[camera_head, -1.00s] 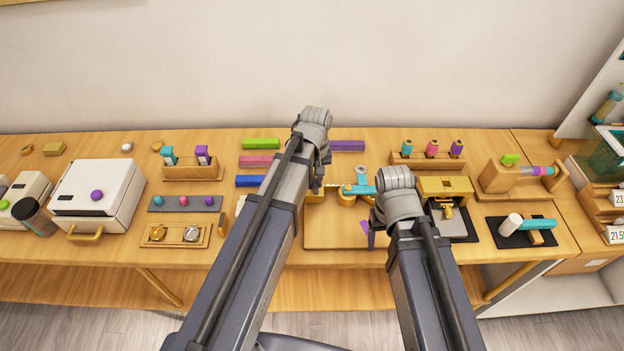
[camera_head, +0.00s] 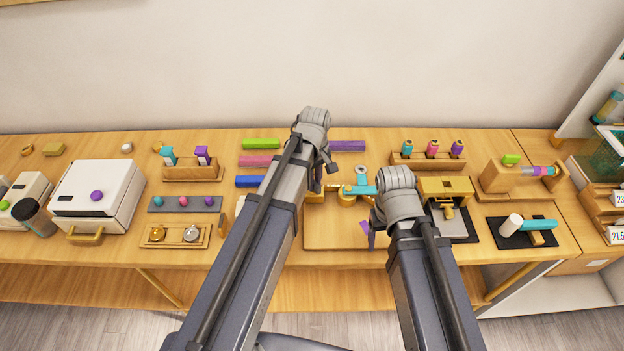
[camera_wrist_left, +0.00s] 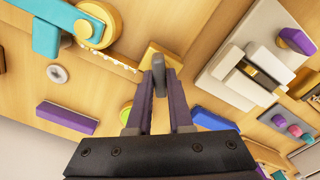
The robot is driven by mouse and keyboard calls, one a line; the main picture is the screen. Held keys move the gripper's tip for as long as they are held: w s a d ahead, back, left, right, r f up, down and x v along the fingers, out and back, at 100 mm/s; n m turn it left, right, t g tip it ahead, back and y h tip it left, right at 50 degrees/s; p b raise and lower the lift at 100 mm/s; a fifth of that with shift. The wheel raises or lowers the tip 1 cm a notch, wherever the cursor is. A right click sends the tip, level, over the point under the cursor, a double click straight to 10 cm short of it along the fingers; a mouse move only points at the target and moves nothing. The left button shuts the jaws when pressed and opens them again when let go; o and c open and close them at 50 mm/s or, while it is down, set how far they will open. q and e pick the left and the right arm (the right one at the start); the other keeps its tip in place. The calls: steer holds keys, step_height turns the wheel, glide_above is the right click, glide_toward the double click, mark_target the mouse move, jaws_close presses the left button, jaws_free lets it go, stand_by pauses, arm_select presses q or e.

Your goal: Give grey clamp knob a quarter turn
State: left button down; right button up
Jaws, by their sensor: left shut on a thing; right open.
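The grey clamp knob (camera_wrist_left: 158,68) shows in the left wrist view as a narrow upright grey piece between the fingertips, in front of a gold block (camera_wrist_left: 150,52). My left gripper (camera_wrist_left: 160,80) is shut on it. In the head view my left gripper (camera_head: 320,180) is over the back left part of the wooden board (camera_head: 335,235), and the knob is hidden there by the gripper and arm. My right gripper (camera_head: 369,232) is open near the board's right edge, partly hidden by its own wrist.
A gold round piece with a teal bar (camera_head: 361,190) is just right of the left gripper. A gold device (camera_head: 446,188) stands right of my right wrist. Coloured bars, including a blue one (camera_head: 250,181), lie left of my left arm. The board's front part is clear.

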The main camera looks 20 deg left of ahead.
arm_select(q)
steer(key=shift+s+a, duration=0.1)
steer(key=shift+n, duration=1.2)
arm_select(e)
steer(key=shift+f, duration=0.1)
arm_select(q)
steer(key=shift+s+n, duration=0.15)
steer(key=shift+n, duration=0.35)
arm_select(e)
steer(key=shift+d, duration=0.1)
arm_select(q)
steer(key=shift+s, duration=0.1)
arm_select(e)
steer(key=shift+s, duration=0.1)
arm_select(q)
steer(key=shift+n, duration=1.7)
